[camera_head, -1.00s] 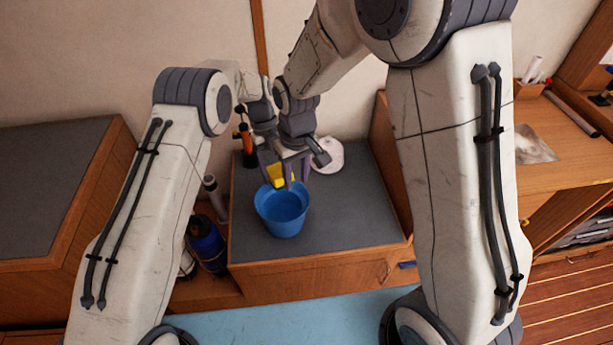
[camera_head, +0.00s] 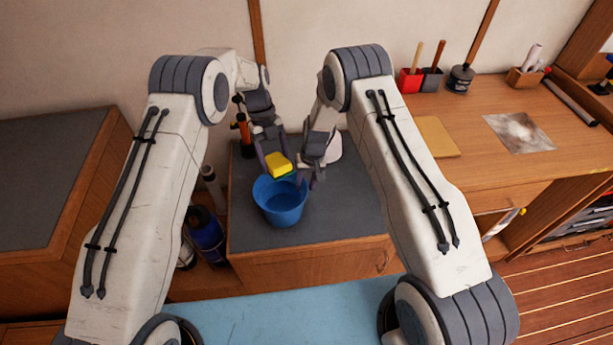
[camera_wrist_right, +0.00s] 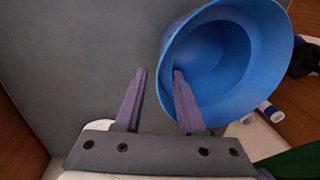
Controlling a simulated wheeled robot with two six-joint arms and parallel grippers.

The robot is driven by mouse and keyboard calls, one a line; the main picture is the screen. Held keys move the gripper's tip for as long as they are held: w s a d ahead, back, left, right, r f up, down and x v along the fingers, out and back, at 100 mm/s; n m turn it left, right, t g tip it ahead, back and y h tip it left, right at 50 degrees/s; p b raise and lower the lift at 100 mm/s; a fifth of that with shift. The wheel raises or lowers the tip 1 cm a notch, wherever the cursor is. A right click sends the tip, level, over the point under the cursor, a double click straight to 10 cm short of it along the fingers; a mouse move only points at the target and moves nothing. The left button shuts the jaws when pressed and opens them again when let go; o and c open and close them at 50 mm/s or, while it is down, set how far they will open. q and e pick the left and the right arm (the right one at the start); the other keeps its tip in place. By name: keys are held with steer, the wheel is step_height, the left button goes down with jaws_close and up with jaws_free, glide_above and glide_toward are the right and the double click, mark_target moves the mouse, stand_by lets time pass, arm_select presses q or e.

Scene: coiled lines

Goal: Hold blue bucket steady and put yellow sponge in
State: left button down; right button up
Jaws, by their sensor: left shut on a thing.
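The blue bucket (camera_head: 281,207) stands upright on a grey-topped cabinet; its inside looks empty in the right wrist view (camera_wrist_right: 232,55). The yellow sponge (camera_head: 279,163), with a green underside, is held by my left gripper (camera_head: 276,160) just above the bucket's far rim. My right gripper (camera_head: 309,181) is at the bucket's right side. In the right wrist view its two fingers (camera_wrist_right: 154,88) are apart, one outside the bucket and one over its inside, with the rim between them and a gap visible.
The grey cabinet top (camera_head: 345,210) is clear to the right of the bucket. A white round thing (camera_head: 335,148) lies behind my right gripper. An orange-and-black bottle (camera_head: 243,132) stands behind on the left. A wooden desk (camera_head: 480,170) is at the right.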

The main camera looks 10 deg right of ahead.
steer(key=f, duration=0.5)
steer(key=a+f, duration=0.1)
steer(key=f, duration=0.1)
steer(key=shift+f, duration=0.3)
jaws_close()
